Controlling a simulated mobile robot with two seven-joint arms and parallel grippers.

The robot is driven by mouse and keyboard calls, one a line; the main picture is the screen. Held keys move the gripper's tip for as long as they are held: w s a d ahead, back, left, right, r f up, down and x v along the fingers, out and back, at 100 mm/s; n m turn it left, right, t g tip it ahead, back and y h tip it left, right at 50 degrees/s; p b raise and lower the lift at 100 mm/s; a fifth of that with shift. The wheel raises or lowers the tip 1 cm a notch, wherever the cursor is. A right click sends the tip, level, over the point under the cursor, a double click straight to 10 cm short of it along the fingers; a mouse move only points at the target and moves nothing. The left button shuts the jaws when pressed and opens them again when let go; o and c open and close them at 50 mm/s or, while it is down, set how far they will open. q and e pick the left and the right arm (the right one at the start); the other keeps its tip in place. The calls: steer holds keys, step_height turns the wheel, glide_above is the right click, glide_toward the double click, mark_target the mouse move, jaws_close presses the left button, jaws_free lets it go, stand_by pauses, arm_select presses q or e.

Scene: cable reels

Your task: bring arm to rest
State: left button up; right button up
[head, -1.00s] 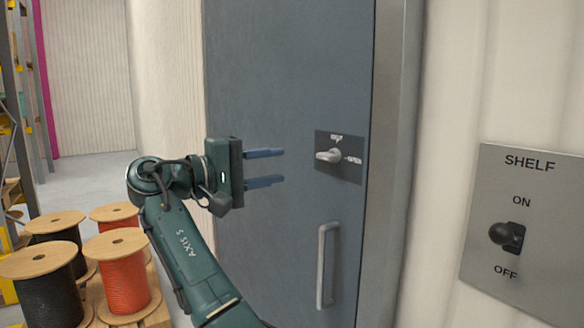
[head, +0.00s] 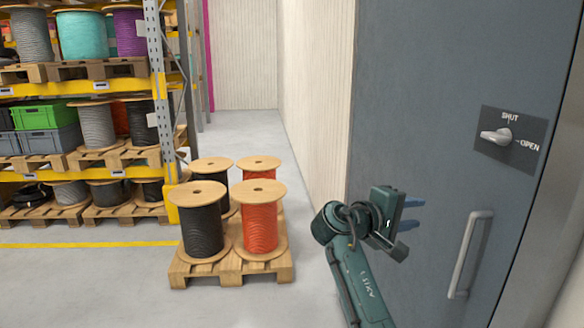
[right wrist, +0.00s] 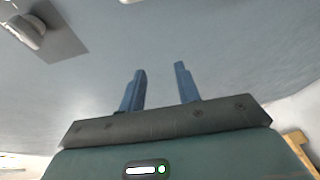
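My right gripper (head: 411,213) is in front of the grey-blue door (head: 432,95), left of its vertical handle (head: 469,254). Its two blue fingers are apart with nothing between them, and they also show open in the right wrist view (right wrist: 160,88). The gripper is below and left of the door's rotary switch (head: 497,136), whose plate reads SHUT and OPEN; the switch also shows at the upper left of the right wrist view (right wrist: 27,30). The knob's grip lies roughly sideways. My left gripper is not in view.
A pallet (head: 232,273) with black and orange cable reels stands on the floor left of my right arm. A yellow-beamed rack (head: 80,86) with reels and crates is at the far left. A pale wall (head: 316,90) borders the door. Floor between rack and pallet is clear.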

steer(key=s+a+f+n+t+y+p, duration=0.1)
steer(key=s+f+y, duration=0.2)
steer(key=f, duration=0.6)
steer(key=s+a+f+n+t+y, duration=0.1)
steer(key=s+f+y, duration=0.25)
steer(key=f, duration=0.55)
steer(key=s+a+f+t+y+p, duration=0.1)
steer(key=s+f+t+y, duration=0.15)
steer(key=f, duration=0.65)
steer(key=s+a+f+m+y+p, duration=0.1)
steer(key=s+a+y, duration=0.3)
steer(key=s, duration=0.7)
steer(key=s+a+f+m+y, duration=0.3)
steer(key=s+y, duration=0.2)
steer(key=s, duration=0.6)
steer(key=shift+a+g+p, duration=0.35)
steer(key=shift+p, duration=0.05)
steer(key=shift+f, duration=0.1)
